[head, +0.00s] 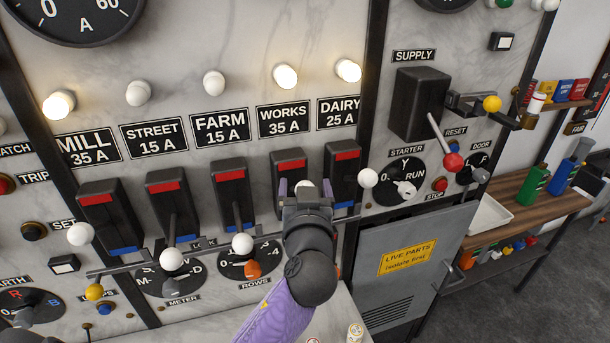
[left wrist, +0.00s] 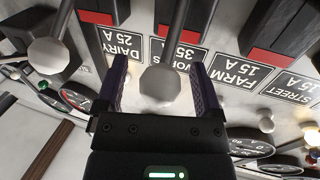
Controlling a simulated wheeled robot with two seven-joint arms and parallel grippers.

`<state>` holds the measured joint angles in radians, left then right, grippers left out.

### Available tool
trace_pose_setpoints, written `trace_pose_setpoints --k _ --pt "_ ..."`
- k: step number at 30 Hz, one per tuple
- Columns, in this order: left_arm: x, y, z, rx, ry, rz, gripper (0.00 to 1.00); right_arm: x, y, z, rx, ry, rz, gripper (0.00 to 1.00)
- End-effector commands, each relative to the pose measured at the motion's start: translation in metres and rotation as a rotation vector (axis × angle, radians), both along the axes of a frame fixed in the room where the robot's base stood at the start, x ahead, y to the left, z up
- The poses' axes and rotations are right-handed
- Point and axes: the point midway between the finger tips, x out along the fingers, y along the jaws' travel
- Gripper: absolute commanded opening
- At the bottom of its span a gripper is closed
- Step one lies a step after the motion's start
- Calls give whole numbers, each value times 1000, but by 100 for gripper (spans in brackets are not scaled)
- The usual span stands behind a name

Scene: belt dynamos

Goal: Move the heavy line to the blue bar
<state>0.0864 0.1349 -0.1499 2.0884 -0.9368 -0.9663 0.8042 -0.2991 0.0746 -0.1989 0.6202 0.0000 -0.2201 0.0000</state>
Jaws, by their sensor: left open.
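My left gripper (head: 305,190) is open in front of the WORKS 35 A switch (head: 289,160). In the left wrist view its fingers (left wrist: 160,90) stand on either side of the white ball knob (left wrist: 165,86) of a lever, with gaps beside it. The WORKS switch has a red bar (head: 287,157) at its top; its lower part is hidden by my gripper. The MILL 35 A switch (head: 108,212) has a red bar (head: 102,198), a blue bar (head: 126,250) and a white lever knob (head: 80,234). My right gripper is not in view.
STREET (head: 171,259), FARM (head: 242,244) and DAIRY (head: 368,178) knobs stick out nearby. Lamps above MILL (head: 58,104), WORKS (head: 285,77) and DAIRY (head: 348,70) glow. A thin rail (head: 205,250) runs below the switches.

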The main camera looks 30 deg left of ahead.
Motion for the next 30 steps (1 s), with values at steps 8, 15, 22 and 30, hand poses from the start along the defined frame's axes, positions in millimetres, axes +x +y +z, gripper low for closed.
trace_pose_setpoints --k 8,15,22,30 --pt "11 8 -1 -1 2 0 86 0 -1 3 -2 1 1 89" --pt "11 8 -1 -1 2 0 67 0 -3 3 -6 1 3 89" --pt "11 8 -1 -1 2 0 18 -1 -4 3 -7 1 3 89" --pt "11 8 -1 -1 3 0 0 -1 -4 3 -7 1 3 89"
